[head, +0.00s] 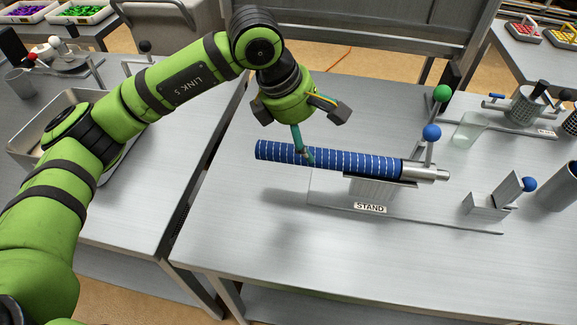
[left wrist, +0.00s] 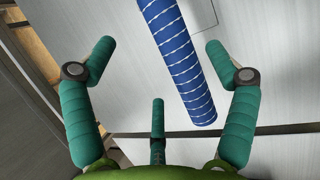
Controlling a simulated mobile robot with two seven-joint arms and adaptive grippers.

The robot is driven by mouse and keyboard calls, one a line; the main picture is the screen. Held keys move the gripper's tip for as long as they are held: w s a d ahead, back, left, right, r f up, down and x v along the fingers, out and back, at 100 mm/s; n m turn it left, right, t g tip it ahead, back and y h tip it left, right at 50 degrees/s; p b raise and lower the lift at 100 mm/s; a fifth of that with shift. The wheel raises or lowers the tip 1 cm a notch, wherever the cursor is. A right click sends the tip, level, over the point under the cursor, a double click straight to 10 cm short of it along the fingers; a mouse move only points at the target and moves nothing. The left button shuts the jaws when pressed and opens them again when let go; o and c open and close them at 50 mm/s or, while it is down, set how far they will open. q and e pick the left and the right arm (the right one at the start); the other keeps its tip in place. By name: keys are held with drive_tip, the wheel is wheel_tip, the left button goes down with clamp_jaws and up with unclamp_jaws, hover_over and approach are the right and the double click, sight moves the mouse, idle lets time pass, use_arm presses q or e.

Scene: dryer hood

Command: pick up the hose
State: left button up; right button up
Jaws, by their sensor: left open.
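The hose (head: 330,162) is a blue ribbed tube with white bands. It lies level on a stand (head: 412,207) labelled STAND, its right end meeting a silver metal pipe (head: 428,173). Its left end sticks out free over the table. In the left wrist view the hose (left wrist: 178,60) runs down between the spread teal fingers of the left gripper (left wrist: 152,75), apart from both side fingers. My right gripper is not in view.
A blue-knobbed lever (head: 431,134) rises beside the pipe. A clear cup (head: 468,130), a green knob (head: 442,93) and a small metal block (head: 490,203) stand to the right. The table's front left is clear. A metal basin (head: 40,130) is on the left table.

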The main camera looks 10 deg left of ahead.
sight(334, 151)
use_arm(q)
drive_tip(key=shift+s+d+f+p, duration=0.15)
drive_tip(key=shift+d+p, duration=0.25)
drive_tip(key=shift+d, duration=0.45)
drive_tip(key=d+f+p, duration=0.2)
drive_tip(key=shift+w+d+f, duration=0.2)
drive_tip(key=shift+d, duration=0.1)
drive_tip(key=shift+p+x, duration=0.65)
drive_tip(key=shift+x, duration=0.55)
drive_tip(key=shift+w+a+f, duration=0.1)
drive_tip(key=shift+w+f, duration=0.05)
drive_tip(key=shift+f, duration=0.35)
drive_tip(key=shift+c, duration=0.4)
drive_tip(key=c, duration=1.4)
drive_tip(key=shift+c, duration=0.8)
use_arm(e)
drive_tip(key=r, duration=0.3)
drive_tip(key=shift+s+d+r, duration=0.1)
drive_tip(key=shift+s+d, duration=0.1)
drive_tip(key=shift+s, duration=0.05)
